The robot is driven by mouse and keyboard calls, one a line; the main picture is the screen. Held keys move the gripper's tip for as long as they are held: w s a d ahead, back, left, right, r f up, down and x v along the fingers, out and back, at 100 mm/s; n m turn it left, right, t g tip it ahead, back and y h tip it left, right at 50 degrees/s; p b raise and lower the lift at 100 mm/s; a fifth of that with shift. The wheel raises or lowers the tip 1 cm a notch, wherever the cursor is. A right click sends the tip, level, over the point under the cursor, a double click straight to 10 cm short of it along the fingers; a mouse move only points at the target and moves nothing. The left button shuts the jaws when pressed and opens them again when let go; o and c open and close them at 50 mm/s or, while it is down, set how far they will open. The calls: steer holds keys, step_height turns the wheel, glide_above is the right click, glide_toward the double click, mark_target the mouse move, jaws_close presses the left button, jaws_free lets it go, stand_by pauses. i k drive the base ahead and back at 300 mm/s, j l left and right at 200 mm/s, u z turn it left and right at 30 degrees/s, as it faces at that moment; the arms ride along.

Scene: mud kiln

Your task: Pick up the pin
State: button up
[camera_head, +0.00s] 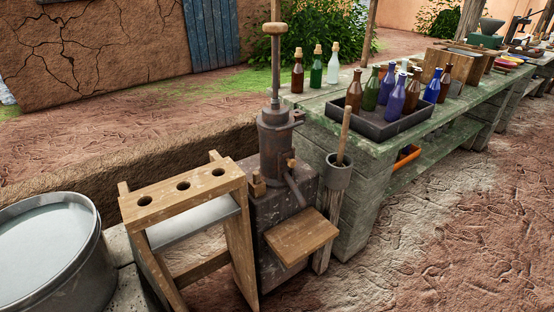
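No item is plainly recognisable as the pin. A small wooden peg (256,178) stands upright on a small wooden block (257,189), beside the dark metal hand press (276,140). Another small wooden knob (291,163) sticks out at the right side of the press. A longer wooden stick (345,130) leans upright in a dark cup (338,174) fixed to a post. I cannot tell which of these is the pin. My gripper is not in view.
A wooden rack with three holes (212,173) stands left of the press, next to a metal tub of water (48,245). A wooden board (302,236) juts out in front. Right, a long bench (440,125) carries a bottle tray (378,128). The ground at lower right is clear.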

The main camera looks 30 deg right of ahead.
mark_target(255, 174)
steer(key=i+j+z, duration=0.25)
steer(key=i, duration=0.3)
steer(key=i+j+z, duration=0.3)
steer(key=i+j, duration=0.15)
steer(key=i, duration=0.1)
